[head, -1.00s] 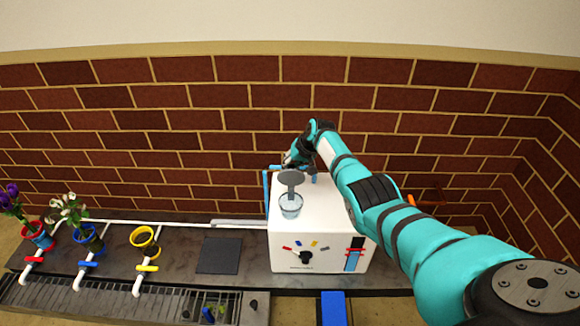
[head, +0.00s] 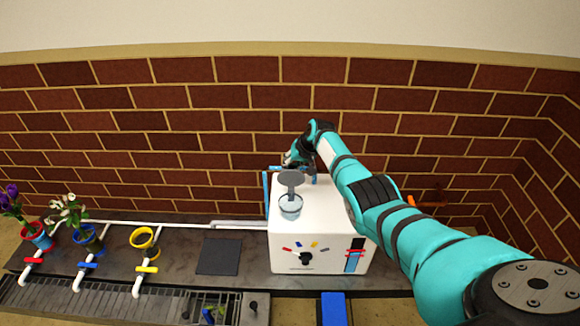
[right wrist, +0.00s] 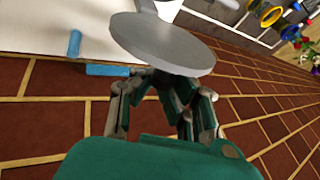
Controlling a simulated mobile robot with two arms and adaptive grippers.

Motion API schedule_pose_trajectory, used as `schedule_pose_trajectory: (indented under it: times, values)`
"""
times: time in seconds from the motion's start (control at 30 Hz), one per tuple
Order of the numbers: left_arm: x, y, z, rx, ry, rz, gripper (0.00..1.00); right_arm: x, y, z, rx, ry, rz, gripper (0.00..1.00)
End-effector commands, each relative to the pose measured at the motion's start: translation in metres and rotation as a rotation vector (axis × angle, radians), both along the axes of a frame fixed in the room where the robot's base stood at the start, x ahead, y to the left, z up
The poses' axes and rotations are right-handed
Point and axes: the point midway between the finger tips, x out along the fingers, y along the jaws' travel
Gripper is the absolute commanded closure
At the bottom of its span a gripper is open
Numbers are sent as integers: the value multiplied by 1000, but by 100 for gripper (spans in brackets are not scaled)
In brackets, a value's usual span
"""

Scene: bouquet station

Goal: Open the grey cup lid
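The grey lid (head: 291,178) is a round disc standing above and behind the clear cup (head: 290,207), on top of the white box. It looks tilted up, with the cup's mouth showing below it. My right gripper (head: 297,161) is just behind the lid. In the right wrist view the grey lid (right wrist: 165,42) crosses in front of the right gripper (right wrist: 165,82) and hides its fingertips. The fingers lean towards each other close to the lid's edge; whether they touch it or are closed cannot be seen. My left gripper is out of view.
The white box (head: 318,245) has a dial and coloured marks on its front. A blue bar (head: 267,195) runs along its left side. A dark square pad (head: 219,256) lies to its left. Flower pots, including a yellow one (head: 142,238), stand farther left. The brick wall is close behind.

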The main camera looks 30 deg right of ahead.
Motion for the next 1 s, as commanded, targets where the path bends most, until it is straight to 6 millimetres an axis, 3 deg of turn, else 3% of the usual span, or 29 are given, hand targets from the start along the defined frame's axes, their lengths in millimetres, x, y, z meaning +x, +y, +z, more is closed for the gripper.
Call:
schedule_pose_trajectory:
  times: [0.03,0.8,1.0]
  values:
    - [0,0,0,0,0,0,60,3,-9,8,-13,-17,-8,100]
    - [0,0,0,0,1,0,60,3,-9,7,-12,-16,-8,100]
    - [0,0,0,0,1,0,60,2,-8,6,-10,-11,-7,72]
